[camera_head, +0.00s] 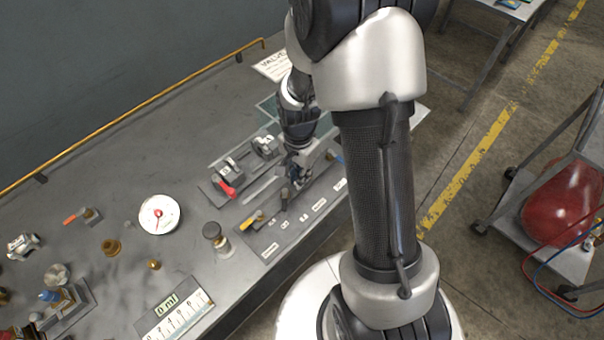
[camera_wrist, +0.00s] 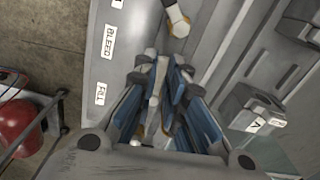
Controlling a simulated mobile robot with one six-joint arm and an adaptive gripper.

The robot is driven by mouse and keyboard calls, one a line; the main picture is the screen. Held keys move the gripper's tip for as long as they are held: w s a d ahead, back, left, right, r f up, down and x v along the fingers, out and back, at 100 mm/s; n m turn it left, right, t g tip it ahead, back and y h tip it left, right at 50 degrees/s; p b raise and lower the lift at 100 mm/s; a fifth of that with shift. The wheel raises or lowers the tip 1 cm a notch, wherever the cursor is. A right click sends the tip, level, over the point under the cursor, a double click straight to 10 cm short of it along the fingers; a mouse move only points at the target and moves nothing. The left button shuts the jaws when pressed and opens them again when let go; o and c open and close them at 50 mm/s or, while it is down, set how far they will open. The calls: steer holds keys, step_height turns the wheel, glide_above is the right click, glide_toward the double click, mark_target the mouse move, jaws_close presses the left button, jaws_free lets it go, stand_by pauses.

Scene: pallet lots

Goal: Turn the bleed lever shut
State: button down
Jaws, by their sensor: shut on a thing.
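My gripper (camera_head: 297,176) is down at the valve panel (camera_head: 266,240) near the table's front edge. In the wrist view my gripper (camera_wrist: 163,66) has its blue-padded fingers drawn together on a lever, which the fingers mostly hide. The BLEED label (camera_wrist: 108,42) lies just left of the fingertips, and the FILL label (camera_wrist: 100,95) is lower down beside the fingers. I take the held lever to be the bleed lever; its exact angle cannot be told. A neighbouring lever with a pale end (camera_wrist: 178,22) lies beyond the fingertips. A yellow-handled lever (camera_head: 252,220) is at the panel's left end.
A red-handled valve (camera_head: 226,188) stands behind the panel. A dark-topped knob post (camera_head: 214,238) and a round white gauge (camera_head: 160,214) stand to the left. A cart with a red tank (camera_head: 565,205) is on the floor at right. My arm covers the table's right part.

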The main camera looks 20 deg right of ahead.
steer(key=shift+w+a+m, duration=0.1)
steer(key=shift+w+m, duration=0.05)
steer(key=shift+m, duration=0.45)
steer(key=c, duration=1.7)
jaws_free()
steer(key=shift+o, duration=0.2)
step_height(320, 180, up, 12)
